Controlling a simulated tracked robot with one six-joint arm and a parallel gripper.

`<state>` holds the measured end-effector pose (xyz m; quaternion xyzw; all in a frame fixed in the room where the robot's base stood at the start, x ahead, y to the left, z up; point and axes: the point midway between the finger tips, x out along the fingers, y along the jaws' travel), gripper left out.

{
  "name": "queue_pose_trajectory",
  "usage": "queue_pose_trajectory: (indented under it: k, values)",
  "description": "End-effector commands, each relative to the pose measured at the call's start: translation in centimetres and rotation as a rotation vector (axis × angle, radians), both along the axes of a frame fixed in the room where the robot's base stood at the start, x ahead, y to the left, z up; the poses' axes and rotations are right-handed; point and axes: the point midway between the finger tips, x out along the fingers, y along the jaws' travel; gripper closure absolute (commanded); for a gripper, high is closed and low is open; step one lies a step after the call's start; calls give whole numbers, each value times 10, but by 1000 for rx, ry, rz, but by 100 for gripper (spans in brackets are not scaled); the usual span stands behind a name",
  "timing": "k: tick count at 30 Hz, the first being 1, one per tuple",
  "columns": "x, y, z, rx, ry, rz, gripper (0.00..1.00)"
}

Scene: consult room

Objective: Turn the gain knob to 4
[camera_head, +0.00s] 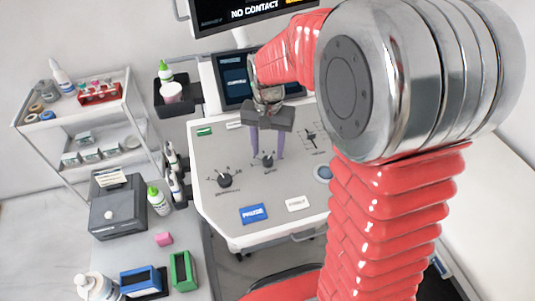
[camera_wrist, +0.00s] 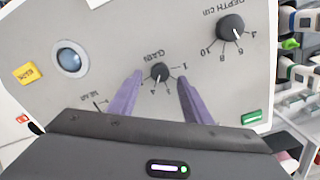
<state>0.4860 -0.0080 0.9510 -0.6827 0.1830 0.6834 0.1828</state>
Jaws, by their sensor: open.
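The gain knob (camera_wrist: 160,73) is a small dark round knob on the light grey console panel, with a GAIN label and small numerals around it. Its pale pointer mark seems to face down and left in the wrist view, towards the numeral that looks like 4; the exact setting is hard to read. It also shows in the head view (camera_head: 267,161). My gripper (camera_wrist: 161,77) has two purple fingers, open, one on each side of the knob with visible gaps. In the head view my gripper (camera_head: 267,156) points down over the panel. Whether the fingertips reach the knob's height is unclear.
A larger depth knob (camera_wrist: 230,27) sits nearby, left of gain in the head view (camera_head: 225,180). A screen (camera_head: 236,80) stands behind.

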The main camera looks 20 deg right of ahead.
Motion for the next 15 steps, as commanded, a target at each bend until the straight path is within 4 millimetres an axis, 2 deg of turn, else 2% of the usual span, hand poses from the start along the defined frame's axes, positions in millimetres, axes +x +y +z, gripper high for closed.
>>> queue_pose_trajectory:
  k: [3, 15]
  values:
    - [1, 0, 23, 0, -4, 0, 55]
    - [1, 0, 88, 0, -2, 0, 55]
